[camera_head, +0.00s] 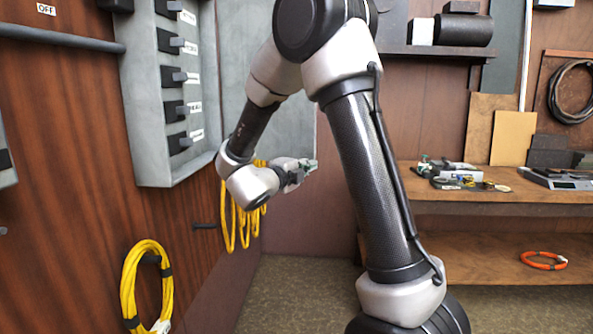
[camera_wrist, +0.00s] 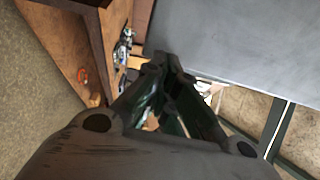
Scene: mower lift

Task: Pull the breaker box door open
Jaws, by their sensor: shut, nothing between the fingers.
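The grey breaker box (camera_head: 150,150) is on the wood wall at the left in the head view, with a column of dark labelled switches (camera_head: 172,75) exposed. Its grey door (camera_head: 232,60) stands open on the box's right side, partly hidden behind my arm. My gripper (camera_head: 312,165) is near the door's lower right edge, shut and empty. In the wrist view the fingers (camera_wrist: 165,68) are together beside a large flat grey panel (camera_wrist: 240,40), which looks like the door. Whether they touch it I cannot tell.
Yellow cable coils hang below the door (camera_head: 228,215) and lower on the wall (camera_head: 128,285). A wooden workbench (camera_head: 480,208) with tools stands at the right. An orange coil (camera_head: 544,260) lies on its lower shelf. Floor (camera_head: 290,290) shows clear between wall and bench.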

